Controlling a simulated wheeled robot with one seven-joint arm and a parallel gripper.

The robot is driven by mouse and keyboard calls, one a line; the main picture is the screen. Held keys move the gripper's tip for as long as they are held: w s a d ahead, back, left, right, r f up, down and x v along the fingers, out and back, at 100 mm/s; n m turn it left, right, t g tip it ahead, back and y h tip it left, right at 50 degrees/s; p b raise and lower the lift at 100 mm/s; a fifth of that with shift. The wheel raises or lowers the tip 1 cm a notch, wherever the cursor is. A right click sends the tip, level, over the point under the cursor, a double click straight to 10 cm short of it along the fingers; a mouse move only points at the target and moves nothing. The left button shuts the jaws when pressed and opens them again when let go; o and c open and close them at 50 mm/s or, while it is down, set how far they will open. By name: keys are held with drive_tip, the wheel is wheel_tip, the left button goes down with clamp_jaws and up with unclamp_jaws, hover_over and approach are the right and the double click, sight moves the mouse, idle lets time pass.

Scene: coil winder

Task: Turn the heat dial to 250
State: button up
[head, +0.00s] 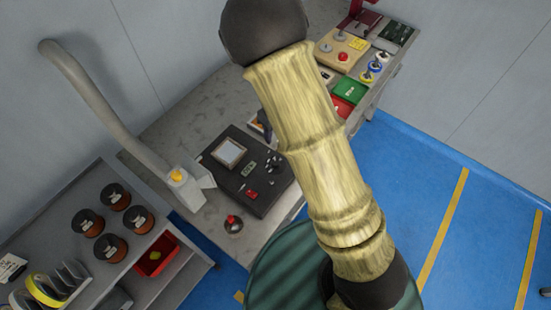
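A black control box (244,196) lies on the grey bench, left of my arm. It has a light square screen or plate (228,152), a small greenish display (248,169), a red switch (252,194) and small knobs (272,163) near its right side. I cannot tell which knob is the heat dial, and its markings are too small to read. My arm in its yellowish sleeve crosses the middle of the view and hides part of the bench right of the box. My gripper is not visible.
A grey extraction arm (95,95) with a hood (190,187) stands left of the box. A red-topped metal pot (233,224) sits at the front. A side shelf holds several copper-coloured spools (111,248) and a red bin (154,257). Coloured boxes (349,88) lie at the far right.

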sight(275, 161)
drive_tip(key=f, duration=0.5)
drive_tip(key=f+p, duration=0.1)
drive_tip(key=f, duration=0.9)
drive_tip(key=shift+s+a+f, duration=0.25)
drive_tip(key=shift+f, duration=0.1)
drive_tip(key=c, duration=1)
